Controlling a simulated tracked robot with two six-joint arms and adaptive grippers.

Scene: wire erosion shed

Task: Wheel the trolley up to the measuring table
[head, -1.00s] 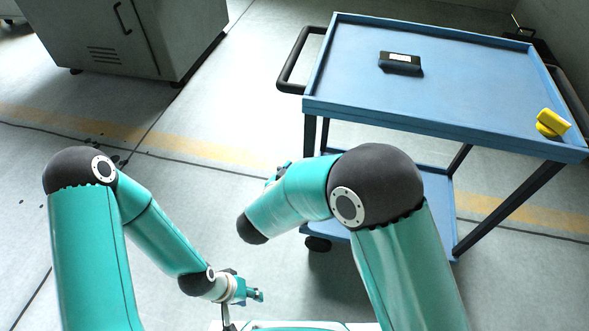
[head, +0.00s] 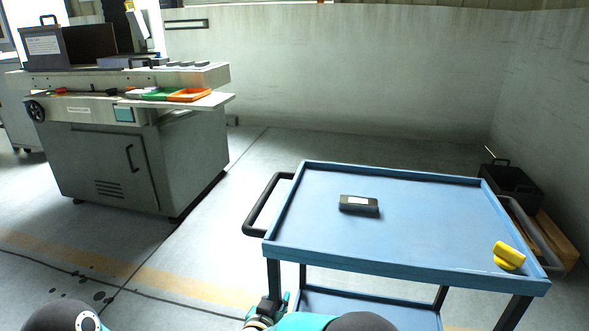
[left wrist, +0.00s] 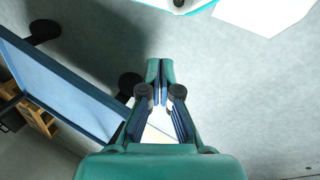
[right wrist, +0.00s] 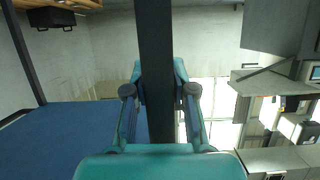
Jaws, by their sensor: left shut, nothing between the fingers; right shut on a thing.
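The blue trolley (head: 400,271) stands upright on the floor, right of centre in the head view, with a black push handle (head: 262,206) at its left end. My right gripper (right wrist: 159,92) is shut on a dark square upright, which looks like the trolley's near left leg (head: 274,274). My left gripper (left wrist: 161,82) is shut and empty, above the floor beside the trolley's lower blue shelf (left wrist: 62,88). A grey cabinet bench (head: 170,160), perhaps the measuring table, stands at the left, apart from the trolley.
A dark device (head: 358,205) and a yellow object (head: 508,256) lie on the trolley top. A black crate (head: 511,184) and wooden boards are by the right wall. Open floor separates trolley and bench.

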